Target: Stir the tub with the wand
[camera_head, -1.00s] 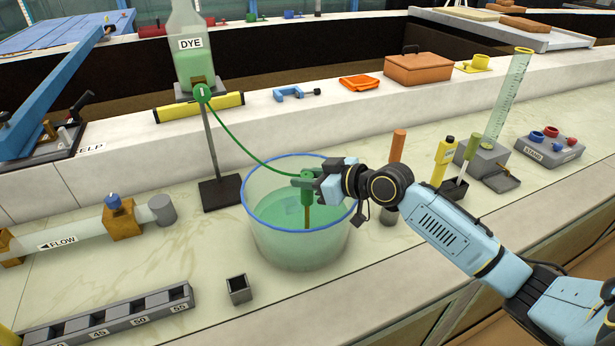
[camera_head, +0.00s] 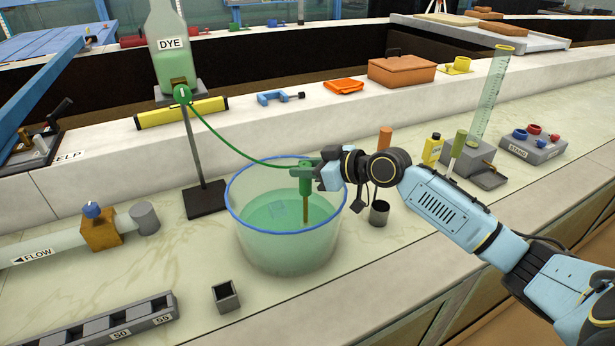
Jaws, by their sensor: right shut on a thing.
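The tub (camera_head: 255,245) is a clear round vessel with a blue rim, partly filled with green liquid (camera_head: 270,215). A faint darker patch shows in the liquid left of the wand. The wand has a green handle (camera_head: 306,182) and a thin brown rod (camera_head: 305,207). It stands nearly upright inside the tub, right of its middle, with the rod's lower end reaching into the liquid. My right gripper (camera_head: 312,174) is shut on the wand's handle, over the tub's back right rim. My left gripper is not in view.
A green hose (camera_head: 232,150) runs from the dye bottle (camera_head: 167,50) on its stand (camera_head: 205,198) to the wand.

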